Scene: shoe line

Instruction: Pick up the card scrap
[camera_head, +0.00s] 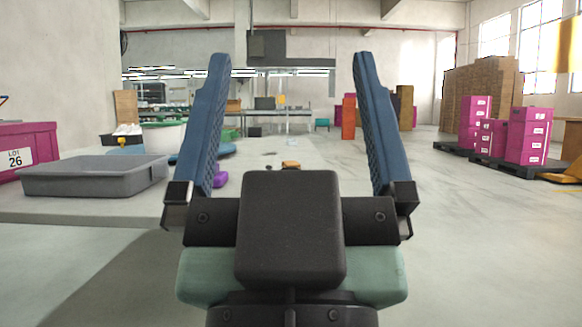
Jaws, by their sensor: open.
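My gripper (291,58) fills the middle of the view, its two blue padded fingers wide apart with nothing between them. A small orange-brown piece (290,163) shows just above the dark gripper body, which hides its lower part. It may be the card scrap, but it is too small and too covered to be sure. No other thing in view is clearly a card scrap.
A grey tray (95,188) stands at left on a pale surface (105,216), beside a magenta box (27,146) marked LOT 26. A purple item (220,179) is partly behind the left finger. Magenta boxes (528,137) stand on dark pallets at right.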

